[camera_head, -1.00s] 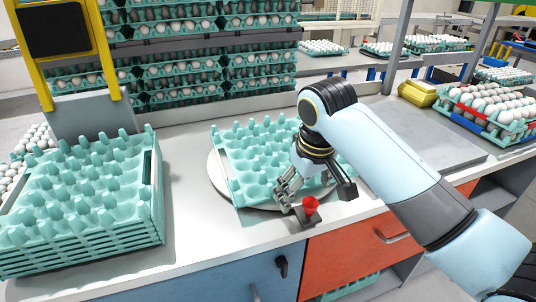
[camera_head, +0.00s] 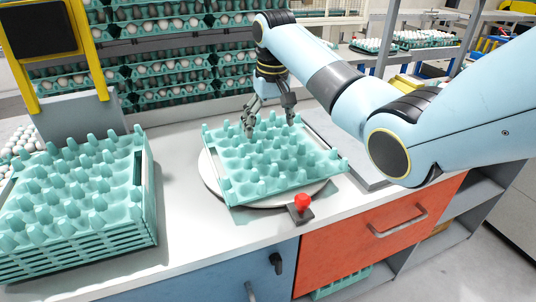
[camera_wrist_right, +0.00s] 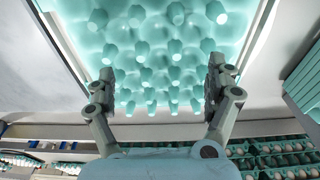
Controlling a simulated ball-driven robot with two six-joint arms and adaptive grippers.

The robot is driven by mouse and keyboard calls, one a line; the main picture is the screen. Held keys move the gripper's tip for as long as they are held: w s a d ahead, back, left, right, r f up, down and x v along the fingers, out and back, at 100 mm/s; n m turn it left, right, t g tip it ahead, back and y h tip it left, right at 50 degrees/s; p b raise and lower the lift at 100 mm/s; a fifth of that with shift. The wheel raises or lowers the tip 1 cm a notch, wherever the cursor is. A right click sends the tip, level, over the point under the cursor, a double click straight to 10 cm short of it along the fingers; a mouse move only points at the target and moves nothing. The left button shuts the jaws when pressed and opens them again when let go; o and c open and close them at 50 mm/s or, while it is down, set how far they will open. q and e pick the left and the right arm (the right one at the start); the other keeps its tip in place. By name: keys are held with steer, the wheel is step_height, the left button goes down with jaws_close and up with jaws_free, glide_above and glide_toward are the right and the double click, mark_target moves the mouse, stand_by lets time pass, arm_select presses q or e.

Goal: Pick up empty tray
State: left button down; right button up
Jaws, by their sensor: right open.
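An empty teal egg tray (camera_head: 275,160) lies on a round white plate (camera_head: 204,172) on the counter. My right gripper (camera_head: 269,122) is open above the tray's far edge, its fingers apart and pointing down. In the right wrist view, the open gripper (camera_wrist_right: 162,78) has its two fingers on either side of the view, with the knobbed tray (camera_wrist_right: 150,45) between and beyond them. Nothing is held. I cannot tell whether the fingertips touch the tray. My left gripper is not in view.
A tall stack of empty teal trays (camera_head: 75,235) stands at the left. A red button (camera_head: 302,202) sits on the counter in front of the plate. Racks of filled egg trays (camera_head: 150,70) stand behind. The counter between the stack and plate is clear.

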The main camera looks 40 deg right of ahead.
mark_target(268, 151)
steer(key=f, duration=0.3)
steer(key=w+f, duration=0.1)
steer(key=f, duration=0.1)
steer(key=shift+d+f, duration=0.2)
steer(key=shift+d, duration=0.05)
steer(key=c, duration=1.8)
